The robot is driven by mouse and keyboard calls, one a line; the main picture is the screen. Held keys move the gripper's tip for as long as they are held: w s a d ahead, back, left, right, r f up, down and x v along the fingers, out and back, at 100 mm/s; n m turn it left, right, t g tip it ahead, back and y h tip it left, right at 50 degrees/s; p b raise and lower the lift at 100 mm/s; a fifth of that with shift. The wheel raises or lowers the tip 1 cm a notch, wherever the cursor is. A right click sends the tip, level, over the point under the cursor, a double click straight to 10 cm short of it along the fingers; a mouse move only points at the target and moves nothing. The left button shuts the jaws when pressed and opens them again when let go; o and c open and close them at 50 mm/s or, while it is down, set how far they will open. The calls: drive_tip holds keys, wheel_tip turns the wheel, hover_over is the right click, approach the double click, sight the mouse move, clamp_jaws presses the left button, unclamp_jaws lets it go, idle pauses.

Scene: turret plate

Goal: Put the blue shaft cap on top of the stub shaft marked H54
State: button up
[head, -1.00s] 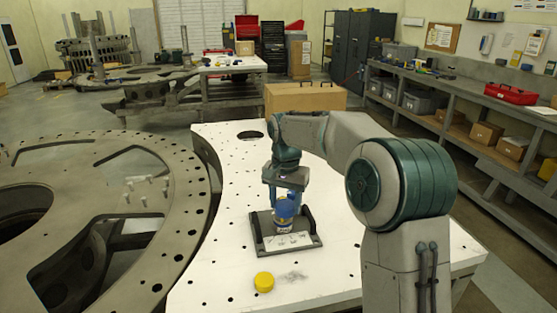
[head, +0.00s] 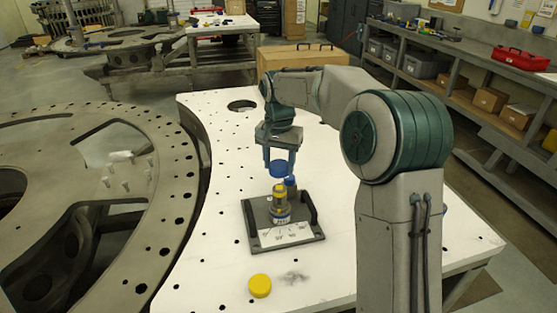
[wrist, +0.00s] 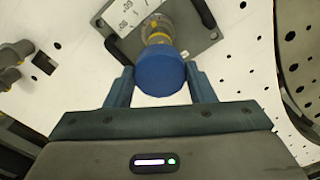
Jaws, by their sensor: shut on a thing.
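A blue shaft cap (head: 278,168) is held between the fingertips of my gripper (head: 279,160). In the wrist view the cap (wrist: 160,72) sits between both jaws (wrist: 158,88). A stub shaft with a yellow band (head: 279,203) stands upright on a dark fixture base (head: 256,241), below the held cap with a gap between them. Its yellow part (wrist: 158,38) shows beyond the cap in the wrist view, partly hidden.
The fixture has a dark upright handle (head: 312,208) on its right side. A yellow cap (head: 260,286) lies on the white table (head: 215,255) in front. A large ring plate (head: 150,245) with pegs is at the left. Free table surface surrounds the fixture.

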sight(279, 188)
drive_tip(key=shift+f+b, duration=2.55)
drive_tip(key=shift+f, duration=1.15)
drive_tip(key=o, duration=1)
wheel_tip(279, 188, up, 14)
drive_tip(key=shift+f, duration=0.25)
drive_tip(key=shift+r, duration=0.15)
